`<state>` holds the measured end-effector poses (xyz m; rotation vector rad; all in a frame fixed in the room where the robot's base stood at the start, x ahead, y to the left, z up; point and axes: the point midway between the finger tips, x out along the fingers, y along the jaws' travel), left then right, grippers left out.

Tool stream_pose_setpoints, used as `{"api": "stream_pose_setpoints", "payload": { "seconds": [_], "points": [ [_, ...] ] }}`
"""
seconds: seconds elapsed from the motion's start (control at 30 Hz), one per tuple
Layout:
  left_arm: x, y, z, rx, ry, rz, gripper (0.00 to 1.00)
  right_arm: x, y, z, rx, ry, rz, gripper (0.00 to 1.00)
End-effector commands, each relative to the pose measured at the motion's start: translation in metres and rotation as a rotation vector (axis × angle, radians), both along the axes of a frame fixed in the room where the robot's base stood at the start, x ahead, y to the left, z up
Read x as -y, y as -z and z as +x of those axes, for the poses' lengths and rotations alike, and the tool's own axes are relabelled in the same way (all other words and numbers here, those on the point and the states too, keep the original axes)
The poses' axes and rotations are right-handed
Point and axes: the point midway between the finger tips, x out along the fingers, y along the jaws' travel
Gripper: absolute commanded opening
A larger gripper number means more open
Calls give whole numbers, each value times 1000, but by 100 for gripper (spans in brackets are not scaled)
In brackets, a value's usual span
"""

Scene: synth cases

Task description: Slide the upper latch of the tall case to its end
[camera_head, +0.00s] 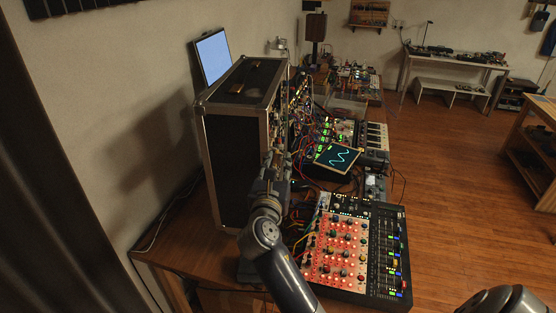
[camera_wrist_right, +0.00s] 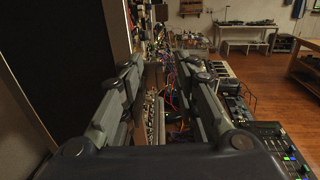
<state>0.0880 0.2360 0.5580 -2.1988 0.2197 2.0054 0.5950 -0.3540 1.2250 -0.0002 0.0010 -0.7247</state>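The tall case (camera_head: 232,155) is black with silver metal edges and stands upright at the left of the bench. Its dark side also shows at the left of the right wrist view (camera_wrist_right: 62,70). My right gripper (camera_head: 276,163) is at the case's right front edge, in front of its lower part. In the right wrist view its two fingers (camera_wrist_right: 165,68) are spread apart, with cables and gear seen in the gap and nothing clearly held. I cannot make out the upper latch; the gripper and cables cover part of the case front. My left gripper is not in view.
A red-panelled mixer (camera_head: 340,248) lies on the bench front. Behind it are a screen with a green-blue wave (camera_head: 337,157), a keyboard (camera_head: 376,137) and many loose cables. A laptop (camera_head: 212,56) shows behind the case. The wooden floor (camera_head: 455,190) to the right is clear.

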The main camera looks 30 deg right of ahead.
Motion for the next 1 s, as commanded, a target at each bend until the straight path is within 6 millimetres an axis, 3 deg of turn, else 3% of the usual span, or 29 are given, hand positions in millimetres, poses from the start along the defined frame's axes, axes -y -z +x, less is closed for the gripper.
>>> {"api": "stream_pose_setpoints", "payload": {
  "seconds": [0.37,0.5,0.77,1.0],
  "points": [
    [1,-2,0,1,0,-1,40,4,0,5,0,-1,0,28],
    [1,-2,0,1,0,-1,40,4,0,5,0,-1,0,0],
    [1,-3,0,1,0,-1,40,3,0,6,1,-1,1,0],
    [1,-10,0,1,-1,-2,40,-15,-1,22,-1,-1,1,0]
  ]
}}
